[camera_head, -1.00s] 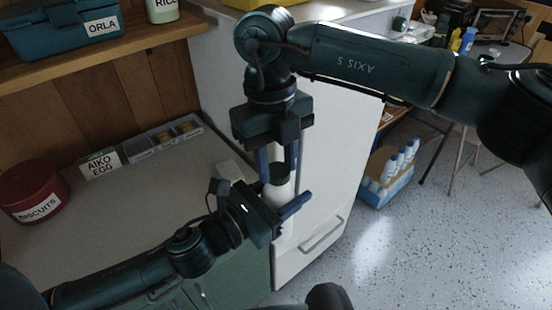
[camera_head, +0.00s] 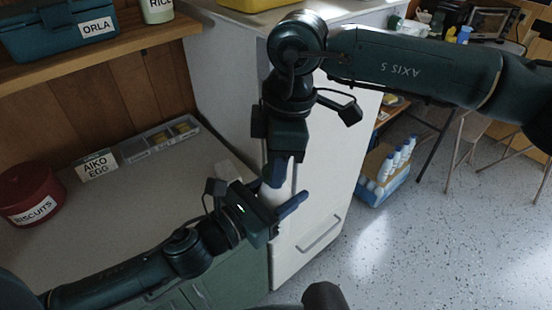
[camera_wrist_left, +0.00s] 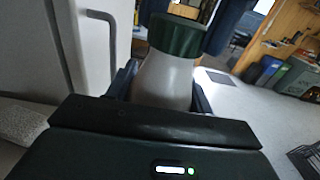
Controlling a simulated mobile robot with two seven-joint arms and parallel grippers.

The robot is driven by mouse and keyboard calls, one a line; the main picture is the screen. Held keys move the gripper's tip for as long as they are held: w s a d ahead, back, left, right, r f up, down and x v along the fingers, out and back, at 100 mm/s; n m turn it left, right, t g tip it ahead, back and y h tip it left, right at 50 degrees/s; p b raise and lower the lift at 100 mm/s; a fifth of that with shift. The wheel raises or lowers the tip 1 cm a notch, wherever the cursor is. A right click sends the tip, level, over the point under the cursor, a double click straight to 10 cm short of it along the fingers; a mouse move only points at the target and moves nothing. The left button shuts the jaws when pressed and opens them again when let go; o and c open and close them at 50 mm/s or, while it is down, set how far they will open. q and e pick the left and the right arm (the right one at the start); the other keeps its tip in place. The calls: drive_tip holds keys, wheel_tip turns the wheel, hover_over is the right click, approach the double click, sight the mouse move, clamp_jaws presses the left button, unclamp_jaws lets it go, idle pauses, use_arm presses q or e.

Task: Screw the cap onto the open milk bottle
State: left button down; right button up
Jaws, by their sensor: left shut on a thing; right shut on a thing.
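The milk bottle (camera_wrist_left: 165,80) is pale and upright in the left wrist view. The dark green cap (camera_wrist_left: 176,36) sits at the top of its neck; whether it is threaded tight cannot be told. My left gripper (camera_head: 283,203) is shut on the bottle from the side. My right gripper (camera_head: 280,177) points down from above and is shut on the cap, with its blue fingers on either side of it in the left wrist view.
A white fridge (camera_head: 322,200) stands close behind the grippers. A box of bottles (camera_head: 385,185) stands on the floor at right.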

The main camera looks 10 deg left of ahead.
drive_tip(key=shift+m, duration=0.4)
drive_tip(key=o, duration=0.9)
drive_tip(key=shift+o, duration=0.2)
drive_tip(key=shift+r, duration=2.25)
drive_tip(key=shift+c, duration=0.4)
